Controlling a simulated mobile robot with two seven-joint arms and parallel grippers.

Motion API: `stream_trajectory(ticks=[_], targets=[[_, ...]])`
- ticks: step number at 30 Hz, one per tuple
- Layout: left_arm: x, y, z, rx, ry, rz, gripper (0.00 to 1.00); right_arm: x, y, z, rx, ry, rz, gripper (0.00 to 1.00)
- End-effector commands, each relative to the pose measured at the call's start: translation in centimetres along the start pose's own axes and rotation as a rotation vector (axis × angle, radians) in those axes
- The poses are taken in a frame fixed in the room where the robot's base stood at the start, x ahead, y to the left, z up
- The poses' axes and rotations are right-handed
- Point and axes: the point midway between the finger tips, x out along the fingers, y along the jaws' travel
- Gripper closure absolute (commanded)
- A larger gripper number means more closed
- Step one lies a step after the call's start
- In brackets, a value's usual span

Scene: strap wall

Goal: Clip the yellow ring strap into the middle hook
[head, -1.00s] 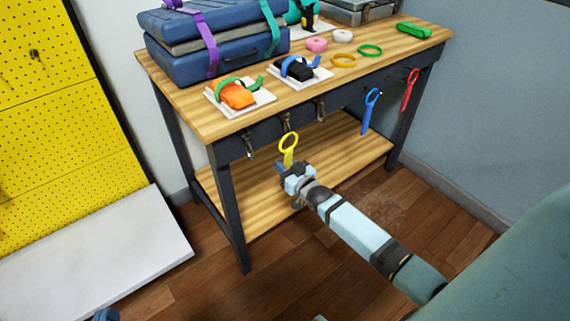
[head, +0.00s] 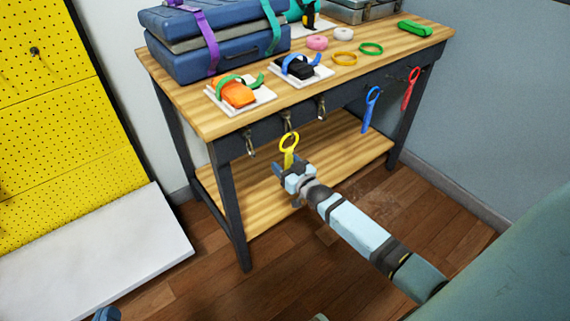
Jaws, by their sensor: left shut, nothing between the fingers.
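The yellow ring strap (head: 289,144) is upright in front of the bench, its ring at the lower end of the middle hook (head: 287,121). Whether the ring is through the hook is too small to tell. My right gripper (head: 286,169) is just below, around the strap's lower end, with its fingers looking spread apart. The left hook (head: 250,144) and right hook (head: 321,107) are empty. A small blue-grey part of my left gripper (head: 107,314) shows at the bottom left edge, shut and away from the strap.
The wooden workbench (head: 190,98) carries cases, trays and loose rings. A blue strap (head: 370,108) and a red strap (head: 411,90) hang on its front to the right. The lower shelf (head: 340,160) is bare where visible. A yellow pegboard (head: 45,120) stands at the left.

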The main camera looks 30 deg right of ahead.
Motion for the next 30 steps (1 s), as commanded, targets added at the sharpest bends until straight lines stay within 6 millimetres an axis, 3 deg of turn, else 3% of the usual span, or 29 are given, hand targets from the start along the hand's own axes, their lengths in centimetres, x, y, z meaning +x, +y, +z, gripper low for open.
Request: stream_trajectory(ticks=[7,11,14,18,24,30], targets=[[0.0,0.0,-0.1,0.000,-0.001,0.000,1.00,-0.2,0.0,0.0,0.000,-0.001,0.000,0.44],[0.0,0.0,-0.2,0.006,-0.017,-0.003,1.00,-1.5,0.0,0.0,0.000,-0.003,0.000,0.44],[-0.1,-0.4,0.1,0.016,-0.048,-0.016,1.00,-3.4,0.0,-0.1,0.000,-0.004,0.000,0.44],[-1.0,-1.5,3.1,0.018,-0.167,-0.056,1.00,-6.7,0.0,-0.2,0.001,-0.004,0.000,0.44],[-1.8,-2.2,4.6,0.026,-0.252,-0.082,1.00,-10.9,0.0,-0.1,0.001,-0.003,0.000,0.44],[-2.3,-2.7,5.5,0.030,-0.299,-0.097,1.00,-13.3,0.0,-0.1,0.000,-0.001,0.000,0.44]])
